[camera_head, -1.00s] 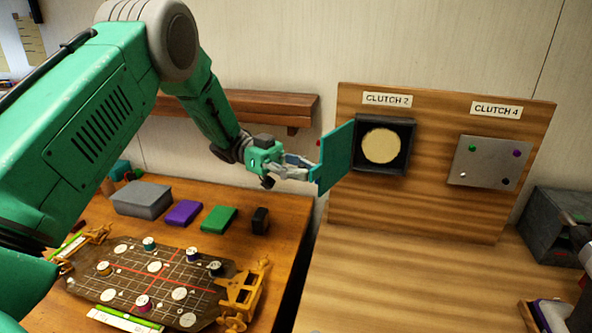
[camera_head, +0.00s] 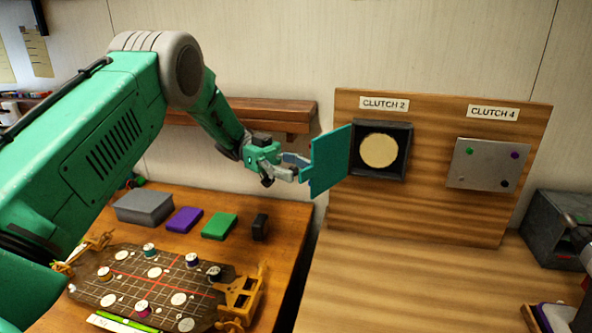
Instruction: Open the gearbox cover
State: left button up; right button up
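The teal gearbox cover (camera_head: 329,160) stands swung open to the left of the dark square box (camera_head: 405,139) under the CLUTCH 2 label. A round cream disc (camera_head: 379,150) shows inside the box. My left gripper (camera_head: 300,167) is at the cover's outer left edge, with fingers near or against it. The cover hides part of the fingertips, so I cannot tell whether they grip it. Part of my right arm shows at the right edge, but I cannot make out its gripper.
The wooden panel (camera_head: 440,205) also carries a metal plate (camera_head: 488,166) under CLUTCH 4. A grey box (camera_head: 145,206), purple block (camera_head: 184,219), green block (camera_head: 219,224) and a game board (camera_head: 120,290) are on the left table. A dark metal box (camera_head: 553,228) stands right. The right table's middle is clear.

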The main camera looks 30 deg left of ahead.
pick_arm(q)
jog(key=shift+w+a+f, duration=0.1)
jog(key=shift+a, duration=0.4)
jog(key=r, duration=0.6)
jog(key=d+r, duration=0.1)
jog(key=r, duration=0.2)
jog(key=shift+r, duration=0.45)
jog(key=shift+a+f, duration=0.1)
jog(key=shift+a, duration=0.45)
